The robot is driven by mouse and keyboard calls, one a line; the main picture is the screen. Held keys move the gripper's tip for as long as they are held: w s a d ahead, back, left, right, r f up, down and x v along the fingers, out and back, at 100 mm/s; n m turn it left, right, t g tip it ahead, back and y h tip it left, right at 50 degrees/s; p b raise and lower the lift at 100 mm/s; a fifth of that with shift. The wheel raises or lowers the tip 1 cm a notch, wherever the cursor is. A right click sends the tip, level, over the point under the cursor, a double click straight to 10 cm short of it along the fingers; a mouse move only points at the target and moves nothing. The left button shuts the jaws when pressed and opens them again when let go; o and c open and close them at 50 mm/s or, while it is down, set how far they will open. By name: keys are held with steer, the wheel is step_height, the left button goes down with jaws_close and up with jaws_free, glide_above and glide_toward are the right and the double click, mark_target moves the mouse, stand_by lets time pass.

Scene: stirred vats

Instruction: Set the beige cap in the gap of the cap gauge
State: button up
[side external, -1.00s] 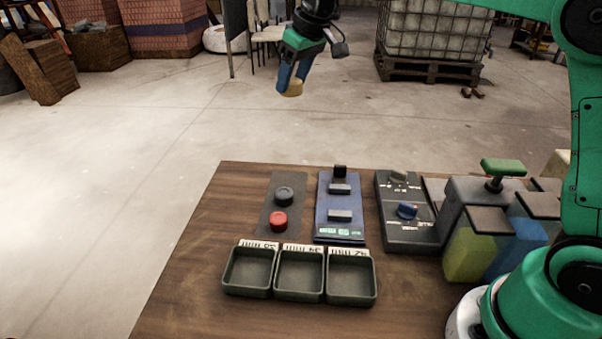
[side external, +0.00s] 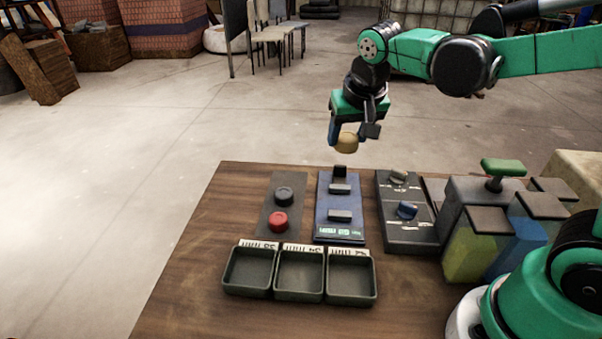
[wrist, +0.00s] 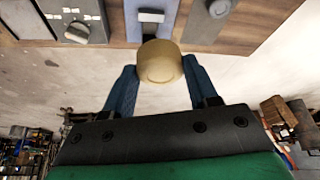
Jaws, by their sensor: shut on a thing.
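The beige cap (side external: 348,142) is held between the blue fingers of my gripper (side external: 341,137), in the air above the far edge of the table. In the wrist view the cap (wrist: 160,62) sits between the two fingertips (wrist: 160,70). The cap gauge (side external: 340,203) is a blue plate on the table with two grey blocks, a gap between them, a black block at its far end and a lit display at its near end. In the wrist view the gauge (wrist: 152,17) is partly hidden behind the cap.
Left of the gauge is a dark panel with a black button (side external: 284,196) and a red button (side external: 279,221). Right is a grey box with knobs (side external: 407,211), then lidded vats (side external: 470,252). Three labelled trays (side external: 299,294) stand in front. Bare table (side external: 190,262) lies at left.

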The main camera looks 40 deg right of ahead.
mark_target(338, 201)
step_height(338, 201, down, 13)
steer(key=shift+r, duration=0.1)
stand_by(0.5)
steer(key=o, duration=1.2)
steer(key=s+a+r+n+t+y, duration=0.2)
steer(key=s+r+n, duration=0.3)
steer(key=r, duration=0.7)
steer(key=shift+s+a+t, duration=0.25)
steer(key=shift+s+t, duration=0.35)
steer(key=shift+s, duration=0.35)
